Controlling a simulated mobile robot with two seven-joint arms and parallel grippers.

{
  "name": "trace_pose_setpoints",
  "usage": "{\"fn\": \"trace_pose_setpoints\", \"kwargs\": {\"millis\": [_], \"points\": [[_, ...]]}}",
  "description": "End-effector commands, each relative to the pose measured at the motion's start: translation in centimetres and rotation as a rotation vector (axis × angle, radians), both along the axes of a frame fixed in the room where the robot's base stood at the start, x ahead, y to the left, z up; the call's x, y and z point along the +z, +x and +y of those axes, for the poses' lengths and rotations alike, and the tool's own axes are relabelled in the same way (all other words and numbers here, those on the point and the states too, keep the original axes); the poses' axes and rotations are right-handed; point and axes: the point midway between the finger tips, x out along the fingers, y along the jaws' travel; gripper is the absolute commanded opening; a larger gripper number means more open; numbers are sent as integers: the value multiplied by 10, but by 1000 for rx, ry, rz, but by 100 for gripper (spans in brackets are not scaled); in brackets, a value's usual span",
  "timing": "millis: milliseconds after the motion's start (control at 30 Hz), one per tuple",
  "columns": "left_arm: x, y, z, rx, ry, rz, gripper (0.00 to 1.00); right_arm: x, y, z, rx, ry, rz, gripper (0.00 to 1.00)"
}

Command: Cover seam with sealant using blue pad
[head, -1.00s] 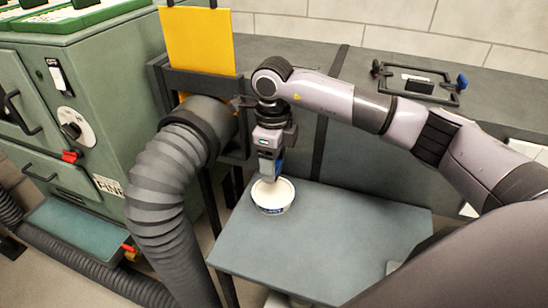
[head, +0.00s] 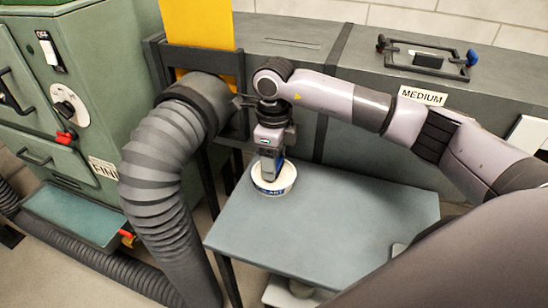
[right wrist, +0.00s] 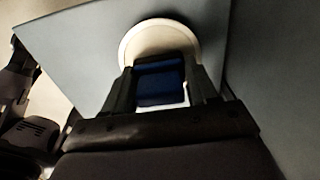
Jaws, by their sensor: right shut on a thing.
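My right gripper (head: 268,172) points down over a white tub (head: 287,184) on the grey table. It is shut on the blue pad (right wrist: 161,84), which shows between its fingers in the right wrist view. In the head view the gripper hides most of the pad, and its tip is at or inside the tub's mouth. I cannot tell if the pad touches the sealant. The tub's pale round rim (right wrist: 150,25) also shows in the right wrist view. A grey ribbed duct (head: 155,185) meets a dark frame left of the tub; its seam is hard to make out. My left gripper is not in view.
The small grey table (head: 330,225) is clear right of the tub. A yellow plate (head: 198,30) stands in the dark frame above the duct. A green machine (head: 90,90) is at left. A bench with a "MEDIUM" label (head: 423,96) and a black handled frame (head: 428,60) lies behind.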

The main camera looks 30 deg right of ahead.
Motion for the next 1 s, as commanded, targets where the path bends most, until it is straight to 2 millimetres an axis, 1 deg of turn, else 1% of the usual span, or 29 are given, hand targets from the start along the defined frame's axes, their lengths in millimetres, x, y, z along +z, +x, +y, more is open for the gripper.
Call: {"fn": "trace_pose_setpoints", "kwargs": {"millis": [333,1000], "points": [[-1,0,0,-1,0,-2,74,0,0,0,0,0,0,33],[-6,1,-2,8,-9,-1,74,-8,0,0,0,0,0,33]]}}
